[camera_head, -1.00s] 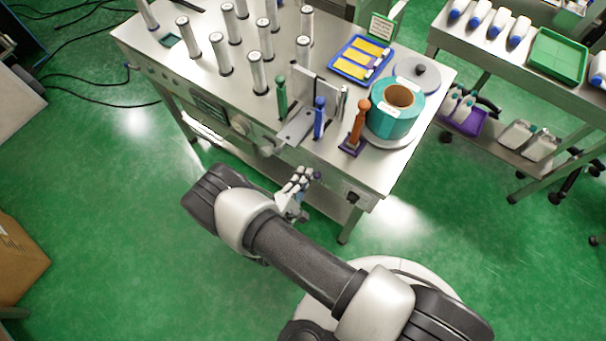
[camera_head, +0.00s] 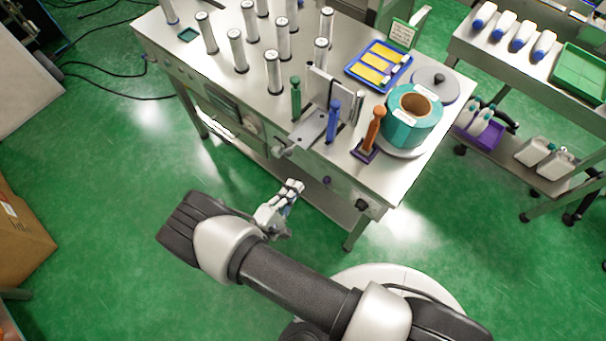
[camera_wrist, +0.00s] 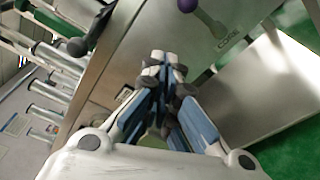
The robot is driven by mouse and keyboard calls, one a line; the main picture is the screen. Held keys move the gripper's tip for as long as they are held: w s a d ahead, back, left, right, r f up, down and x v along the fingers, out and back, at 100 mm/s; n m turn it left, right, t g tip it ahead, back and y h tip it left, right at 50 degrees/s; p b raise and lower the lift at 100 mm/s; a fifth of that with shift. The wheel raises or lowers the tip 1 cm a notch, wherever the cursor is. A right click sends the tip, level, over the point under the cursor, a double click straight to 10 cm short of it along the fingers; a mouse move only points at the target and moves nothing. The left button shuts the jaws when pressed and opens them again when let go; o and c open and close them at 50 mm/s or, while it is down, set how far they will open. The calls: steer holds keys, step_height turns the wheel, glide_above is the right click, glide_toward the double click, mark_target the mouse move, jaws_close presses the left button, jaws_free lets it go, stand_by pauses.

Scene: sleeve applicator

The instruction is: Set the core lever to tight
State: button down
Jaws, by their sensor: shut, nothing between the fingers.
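The core lever is a short lever with a purple ball knob (camera_wrist: 187,5) at the top of the wrist view. Its shaft runs down and right to a plate reading CORE (camera_wrist: 229,42) on the machine's front panel. In the head view the purple knob (camera_head: 327,180) is small, low on the front face, and its exact tilt cannot be told. My gripper (camera_head: 298,186) is in front of that face, a little left of the knob and apart from it. In the wrist view my gripper (camera_wrist: 163,60) has its fingertips together, empty, below and left of the knob.
Green (camera_head: 295,98), blue (camera_head: 333,118) and orange (camera_head: 373,130) handles stand on the machine top, near a teal roll (camera_head: 412,135). A black knob (camera_head: 361,204) is right of the core lever. A steel side table (camera_head: 500,62) stands at right. Green floor is open at left.

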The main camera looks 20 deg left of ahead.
steer(key=v, duration=0.3)
steer(key=shift+s, duration=0.1)
stand_by(0.5)
steer(key=w+d+r+m+g+h, duration=0.35)
steer(key=d+r+m+g, duration=0.35)
steer(key=r, duration=0.5)
steer(key=w+d+r+m+g+h, duration=0.35)
steer(key=d+r+m+g, duration=0.2)
steer(key=d+r, duration=0.55)
steer(key=s+d+r+m+y, duration=0.4)
steer(key=s+d+r+y, duration=0.1)
steer(key=r, duration=0.4)
steer(key=s+d+r+m+y, duration=0.3)
steer(key=s+d+r+y, duration=0.3)
steer(key=s+d+r, duration=0.1)
step_height(320, 180, up, 3)
steer(key=shift+s+f+m, duration=0.2)
steer(key=shift+s+m, duration=0.15)
steer(key=shift+s, duration=0.4)
